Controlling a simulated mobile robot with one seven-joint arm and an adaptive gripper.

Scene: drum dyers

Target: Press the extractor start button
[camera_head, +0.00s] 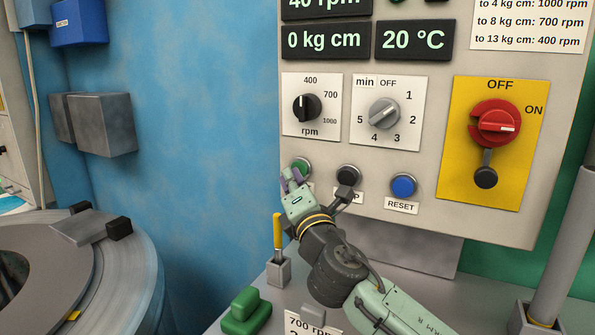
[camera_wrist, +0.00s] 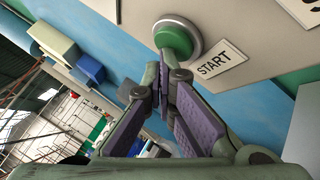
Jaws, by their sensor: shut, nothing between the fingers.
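The green start button (camera_head: 301,166) is at the lower left of the control panel (camera_head: 345,155). My gripper (camera_head: 290,178) is right in front of it and partly hides its label. In the wrist view the green button (camera_wrist: 176,44) shows in its metal ring, with a START label (camera_wrist: 215,64) beside it. My gripper's fingers (camera_wrist: 162,72) are shut and empty, with the tips just below the button in the picture. I cannot tell whether they touch it.
A black button (camera_head: 348,176) and a blue RESET button (camera_head: 403,186) sit right of the start button. Two knobs and a red switch (camera_head: 496,122) are above. A yellow-handled tool (camera_head: 278,235) stands below left. A drum (camera_head: 130,265) is at left.

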